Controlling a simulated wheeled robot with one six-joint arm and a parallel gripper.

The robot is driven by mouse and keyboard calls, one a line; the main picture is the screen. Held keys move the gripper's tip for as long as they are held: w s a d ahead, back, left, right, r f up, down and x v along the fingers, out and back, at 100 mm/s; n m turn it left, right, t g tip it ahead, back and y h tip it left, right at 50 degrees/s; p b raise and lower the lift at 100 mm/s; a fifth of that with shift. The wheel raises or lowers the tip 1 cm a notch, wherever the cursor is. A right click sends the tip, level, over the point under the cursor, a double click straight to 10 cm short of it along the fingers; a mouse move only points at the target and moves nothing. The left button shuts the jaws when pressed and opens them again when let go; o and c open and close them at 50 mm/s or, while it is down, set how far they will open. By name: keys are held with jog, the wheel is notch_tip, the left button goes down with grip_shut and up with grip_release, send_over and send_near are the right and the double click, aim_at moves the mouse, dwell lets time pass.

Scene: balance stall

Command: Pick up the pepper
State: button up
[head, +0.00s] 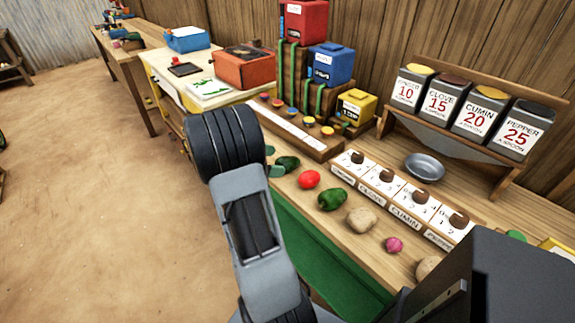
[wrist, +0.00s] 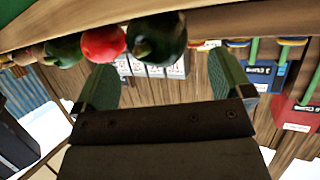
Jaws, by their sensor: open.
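A dark green, pepper-like vegetable (head: 289,163) lies on the wooden counter just beyond my gripper (head: 274,161). In the wrist view this vegetable (wrist: 158,38) is at the top, a little beyond the two green finger pads. My gripper (wrist: 165,82) is open, with nothing between its fingers. A second green pepper-like vegetable (head: 332,199) lies further right, past a red tomato-like one (head: 309,179). A grey spice tin labelled PEPPER 25 (head: 517,133) stands at the right end of the rack. My wrist hides part of the counter's left end.
A beige potato-like vegetable (head: 361,220) and a pink one (head: 394,244) continue the row. Behind it are label cards with brown pieces (head: 384,180) and a metal bowl (head: 425,168). A wooden board with coloured knobs (head: 300,125) lies just behind my gripper.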

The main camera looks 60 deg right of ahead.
aim_at(300, 164)
jog(key=shift+b+x, duration=0.3)
jog(key=shift+x, duration=2.35)
jog(key=shift+f, duration=0.1)
jog(key=shift+c, duration=0.5)
jog(key=c, duration=0.9)
